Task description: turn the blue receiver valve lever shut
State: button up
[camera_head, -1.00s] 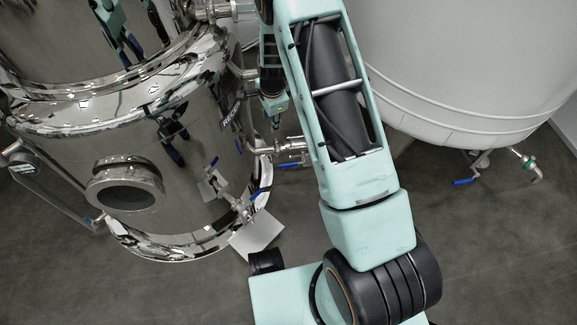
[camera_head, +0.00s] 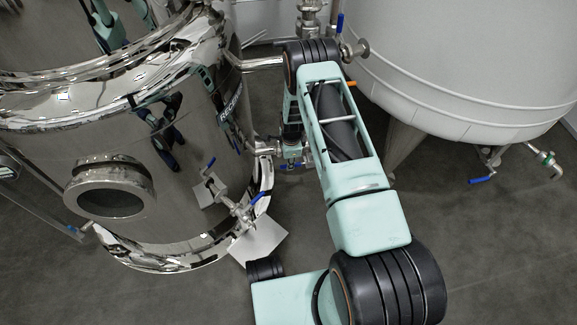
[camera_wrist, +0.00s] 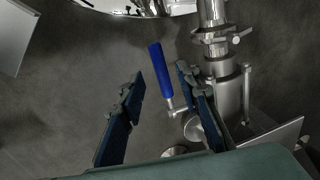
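A blue valve lever (camera_wrist: 160,70) shows in the wrist view, upright in the picture and slightly tilted, joined at its lower end to a metal stem. My gripper (camera_wrist: 158,80) is open, one dark blue finger left of the lever and one right of it. The right finger is closer to it in the picture; I see no clear contact. In the head view my gripper (camera_head: 291,164) hangs by the pipe at the base of the shiny receiver tank (camera_head: 185,190). The lever there is mostly hidden by my gripper and arm.
Another blue lever (camera_head: 258,197) sits on a fitting low on the receiver tank. A white tank (camera_head: 460,85) stands at the right, with a blue-handled valve (camera_head: 481,180) under it. A steel pipe column (camera_wrist: 225,85) is close right of my fingers. The floor ahead is open.

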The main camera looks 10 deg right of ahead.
aim_at(296, 164)
jog(key=shift+w+f+b, duration=0.2)
jog(key=shift+f+b, duration=0.05)
jog(key=shift+f, duration=0.7)
jog(key=shift+w+f+b, duration=0.2)
jog(key=shift+f+b, duration=0.05)
jog(key=shift+f, duration=0.7)
grip_shut()
